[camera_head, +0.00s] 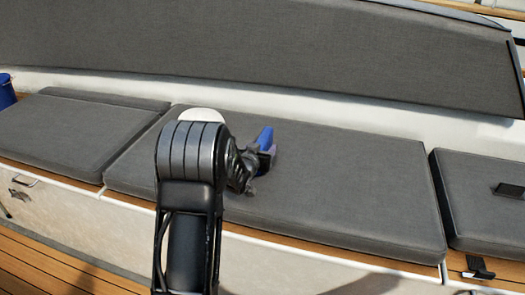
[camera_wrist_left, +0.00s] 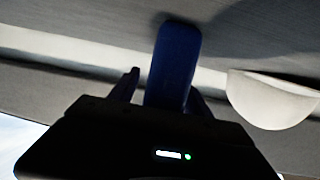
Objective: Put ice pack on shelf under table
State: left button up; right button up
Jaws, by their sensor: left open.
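The blue ice pack (camera_head: 265,137) is at the middle grey seat cushion. It also shows in the left wrist view (camera_wrist_left: 174,60) as an upright blue slab with a rounded top. My left gripper (camera_head: 258,160) is open at the ice pack, its fingers on either side of it in the left wrist view. My own arm hides part of the gripper, and the dark wrist view does not show whether the fingers touch the pack. My right gripper is not in view. No table or shelf shows.
A white rounded object (camera_head: 203,115) is partly hidden behind my arm; a white bowl-like shape (camera_wrist_left: 272,98) shows right of the pack in the wrist view. A grey backrest (camera_head: 260,40) rises behind. A dark flat object (camera_head: 510,190) lies on the right cushion. A blue container (camera_head: 6,92) stands far left.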

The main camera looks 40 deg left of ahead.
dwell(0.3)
pick_arm(q)
grip_shut()
dwell(0.5)
dwell(0.3)
